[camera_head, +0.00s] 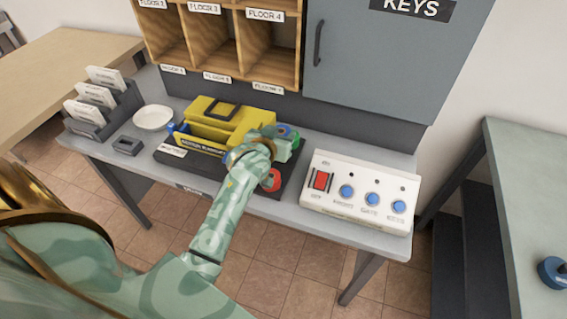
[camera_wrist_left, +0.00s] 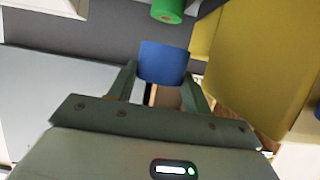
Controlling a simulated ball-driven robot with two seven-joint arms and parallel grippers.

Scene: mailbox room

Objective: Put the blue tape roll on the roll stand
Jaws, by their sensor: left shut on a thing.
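The blue tape roll (camera_wrist_left: 162,62) is between the fingers of my left gripper (camera_wrist_left: 160,88), which is shut on it. In the head view a little of the blue roll (camera_head: 284,131) shows beside my left gripper (camera_head: 283,143), just right of the yellow machine. A green roll (camera_wrist_left: 167,9) is just beyond the held roll in the wrist view. A red roll (camera_head: 271,180) is in front, partly behind my wrist. These are over a dark base (camera_head: 288,183). I cannot clearly make out the roll stand. My right gripper is not in view.
The yellow machine (camera_head: 213,127) stands close to the left of my gripper. A white button panel (camera_head: 360,190) is to the right. Pigeonholes (camera_head: 215,45) and a grey key cabinet (camera_head: 375,65) rise behind. A white dish (camera_head: 153,117) and card rack (camera_head: 105,110) are left.

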